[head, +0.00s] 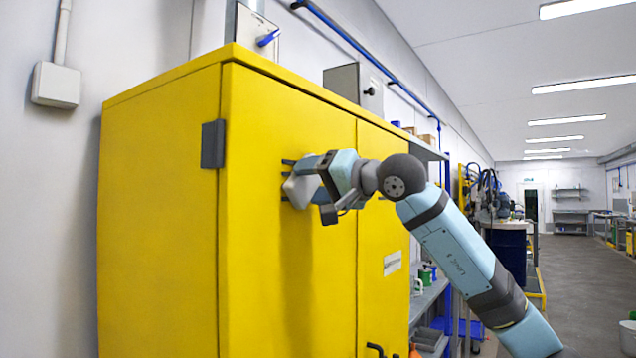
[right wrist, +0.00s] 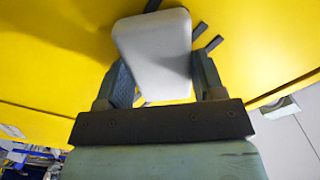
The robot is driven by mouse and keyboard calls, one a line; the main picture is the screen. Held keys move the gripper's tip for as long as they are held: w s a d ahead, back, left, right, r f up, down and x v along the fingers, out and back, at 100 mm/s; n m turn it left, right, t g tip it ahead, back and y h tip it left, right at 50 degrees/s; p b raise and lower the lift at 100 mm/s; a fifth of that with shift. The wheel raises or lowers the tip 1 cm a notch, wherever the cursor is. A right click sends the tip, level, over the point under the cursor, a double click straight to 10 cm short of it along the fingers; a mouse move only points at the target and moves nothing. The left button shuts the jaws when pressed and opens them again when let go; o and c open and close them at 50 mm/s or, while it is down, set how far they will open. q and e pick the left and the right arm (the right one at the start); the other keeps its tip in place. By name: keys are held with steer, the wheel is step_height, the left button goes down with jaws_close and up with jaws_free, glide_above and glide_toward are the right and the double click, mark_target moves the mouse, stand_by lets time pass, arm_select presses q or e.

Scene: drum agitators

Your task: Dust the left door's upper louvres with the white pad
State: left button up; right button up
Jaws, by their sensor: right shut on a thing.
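The white pad (head: 301,184) is at the upper part of the yellow cabinet's left door (head: 285,255). Dark louvre slots (head: 288,162) show at the pad's left edge, and the pad covers part of them. My right gripper (head: 318,182) is shut on the pad, which lies against or very close to the door face. In the right wrist view the pad (right wrist: 155,50) sits between the two fingers, with dark louvre ends (right wrist: 200,32) beside it. I cannot tell whether the pad presses on the louvres. My left gripper is not in view.
A dark hinge (head: 213,144) sits on the cabinet's left front edge. The right door (head: 383,230) carries a white label (head: 392,263), with a dark handle (head: 375,349) low down. Shelves (head: 430,300) with small items stand to the right. The aisle beyond is clear.

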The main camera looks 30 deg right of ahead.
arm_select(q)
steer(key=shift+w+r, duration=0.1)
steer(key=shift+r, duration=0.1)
arm_select(e)
steer(key=shift+b+v, duration=0.7)
steer(key=shift+v, duration=1.35)
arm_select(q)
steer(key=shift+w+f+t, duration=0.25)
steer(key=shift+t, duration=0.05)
arm_select(e)
steer(key=shift+v, duration=1.1)
arm_select(q)
steer(key=shift+b, duration=0.3)
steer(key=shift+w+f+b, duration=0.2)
steer(key=shift+b, duration=0.15)
arm_select(e)
steer(key=v, duration=0.3)
steer(key=shift+w, duration=0.2)
